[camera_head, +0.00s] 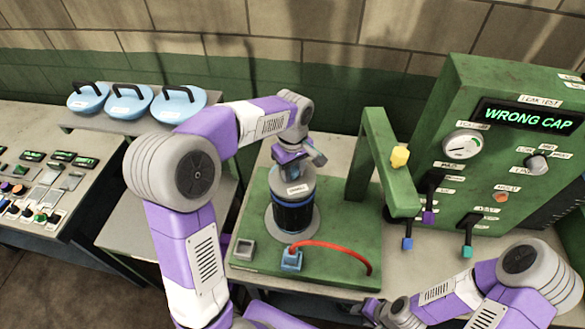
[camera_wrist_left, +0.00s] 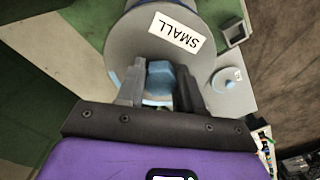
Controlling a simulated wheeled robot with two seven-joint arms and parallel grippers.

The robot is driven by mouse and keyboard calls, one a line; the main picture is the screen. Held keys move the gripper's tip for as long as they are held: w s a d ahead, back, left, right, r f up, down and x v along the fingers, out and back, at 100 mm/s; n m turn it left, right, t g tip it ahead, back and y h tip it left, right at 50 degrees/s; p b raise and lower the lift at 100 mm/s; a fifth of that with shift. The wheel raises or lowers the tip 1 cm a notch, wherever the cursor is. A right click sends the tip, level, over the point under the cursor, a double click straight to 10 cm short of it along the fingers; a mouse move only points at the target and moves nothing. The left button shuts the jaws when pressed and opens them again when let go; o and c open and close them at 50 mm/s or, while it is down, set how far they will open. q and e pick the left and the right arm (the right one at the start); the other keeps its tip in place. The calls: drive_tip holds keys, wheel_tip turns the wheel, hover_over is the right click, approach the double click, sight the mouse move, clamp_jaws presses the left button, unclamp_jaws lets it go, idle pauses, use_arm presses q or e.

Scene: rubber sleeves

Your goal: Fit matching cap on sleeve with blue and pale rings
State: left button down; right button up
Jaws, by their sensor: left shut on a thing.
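A dark sleeve (camera_head: 293,218) with blue bands stands upright on a round plate on the green base. Pale rings are not clearly distinguishable. A grey cap (camera_head: 285,183) sits at its top; in the left wrist view this grey part (camera_wrist_left: 140,45) bears a label reading SMALL. My left gripper (camera_head: 300,160) is above the cap. In the left wrist view its fingers (camera_wrist_left: 160,90) are shut on a blue block-like grip (camera_wrist_left: 160,73) of the cap. How tightly the cap meets the sleeve cannot be told. My right gripper (camera_head: 372,309) is low near the table's front; its jaws are unclear.
Several light-blue lids with black handles (camera_head: 128,106) lie on the back-left shelf. A green tester with a display (camera_head: 527,117) reading WRONG CAP stands right. A red hose (camera_head: 335,247) joins a blue fitting (camera_head: 291,260).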

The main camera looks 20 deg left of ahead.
sight(292, 170)
use_arm(q)
drive_tip(key=c, duration=0.6)
unclamp_jaws()
drive_tip(key=shift+c, duration=0.2)
wheel_tip(292, 170, up, 8)
drive_tip(key=shift+f, duration=0.25)
